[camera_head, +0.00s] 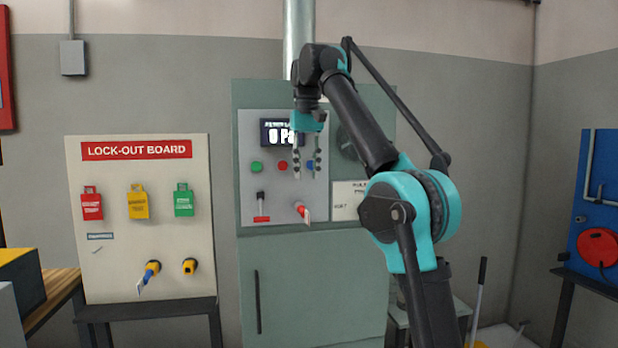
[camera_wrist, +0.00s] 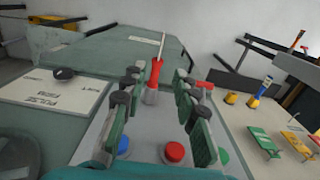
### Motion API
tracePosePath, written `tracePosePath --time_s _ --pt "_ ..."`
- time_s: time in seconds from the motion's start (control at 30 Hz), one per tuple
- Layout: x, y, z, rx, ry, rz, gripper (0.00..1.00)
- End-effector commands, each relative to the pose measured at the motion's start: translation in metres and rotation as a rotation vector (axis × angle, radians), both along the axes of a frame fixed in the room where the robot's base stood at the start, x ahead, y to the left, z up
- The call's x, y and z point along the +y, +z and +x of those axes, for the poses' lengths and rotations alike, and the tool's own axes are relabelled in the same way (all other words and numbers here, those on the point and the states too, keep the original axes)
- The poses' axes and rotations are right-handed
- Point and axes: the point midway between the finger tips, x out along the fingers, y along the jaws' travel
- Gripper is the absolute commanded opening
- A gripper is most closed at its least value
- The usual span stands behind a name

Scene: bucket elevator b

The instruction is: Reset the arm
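My arm reaches up and bends over in front of a grey-green control cabinet (camera_head: 313,290). My gripper (camera_head: 306,177) points down in front of the cabinet's panel. Its two fingers are apart with nothing between them; they also show open in the wrist view (camera_wrist: 156,82). A red key switch with a white tag (camera_head: 302,211) sits on the panel below the fingertips. In the wrist view the red key (camera_wrist: 156,72) shows beyond the gap between the fingers. My gripper partly hides the display (camera_head: 270,133) and a blue button (camera_head: 311,165).
A lock-out board (camera_head: 145,235) with red, yellow and green tags stands on the left. Green (camera_head: 256,167) and red (camera_head: 282,166) buttons are on the panel. A blue board with a red reel (camera_head: 598,247) is at the right. Wall space right of my arm is clear.

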Motion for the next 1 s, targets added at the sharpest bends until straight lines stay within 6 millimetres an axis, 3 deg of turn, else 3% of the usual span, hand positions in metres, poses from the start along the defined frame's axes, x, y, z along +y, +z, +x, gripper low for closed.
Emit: tracePosePath --time_s 0.17,0.27,0.4,0.57,0.77,1.0 --pt "-0.013 -0.021 0.014 -0.019 -0.020 0.009 0.29" --pt "-0.028 -0.049 0.026 -0.043 -0.040 0.020 0.29" --pt "-0.057 -0.101 0.036 -0.082 -0.073 0.033 0.29" --pt "-0.093 -0.169 0.031 -0.129 -0.108 0.046 0.29" --pt "-0.141 -0.261 -0.001 -0.188 -0.153 0.057 0.29" --pt "-0.196 -0.378 -0.074 -0.260 -0.206 0.062 0.29"
